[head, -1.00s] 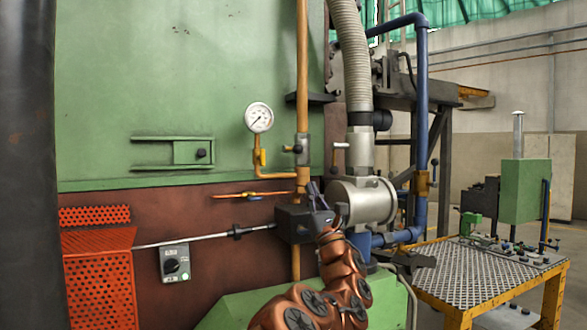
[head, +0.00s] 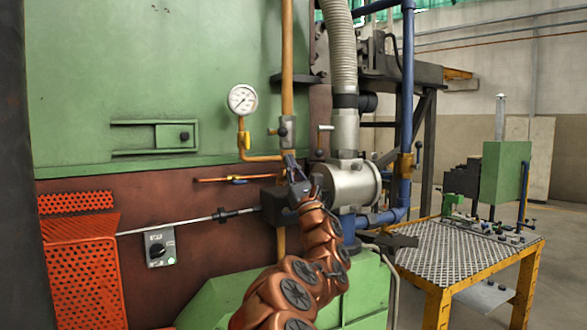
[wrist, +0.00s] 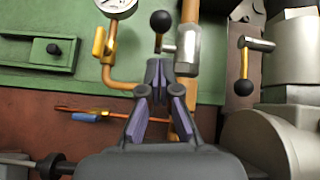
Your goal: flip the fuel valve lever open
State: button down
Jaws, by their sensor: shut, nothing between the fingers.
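The fuel valve appears to be the grey valve body (head: 286,130) on the vertical orange pipe. Its lever with a black ball knob (wrist: 161,22) sits at the left of the body in the wrist view, knob uppermost. My gripper (wrist: 156,72) is shut and empty, its purple-edged fingers pointing up just below the lever, with a small gap showing in the picture. In the head view my gripper (head: 289,163) is below the valve, in front of the pipe. Depth between fingertips and lever is hard to tell.
A second black-knobbed lever (wrist: 244,65) is at the right, by the metal blower housing (head: 350,185). A pressure gauge (head: 242,99) and a thin pipe with a blue-handled valve (head: 236,180) are at the left. A yellow-framed table (head: 450,255) stands at the right.

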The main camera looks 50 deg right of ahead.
aim_at(277, 132)
jog(key=shift+p+x, duration=0.85)
jog(key=shift+x, duration=2.05)
jog(key=shift+r, duration=0.1)
jog(key=shift+r+g+p, duration=0.2)
jog(key=shift+g+p, duration=0.1)
jog(key=shift+p, duration=0.1)
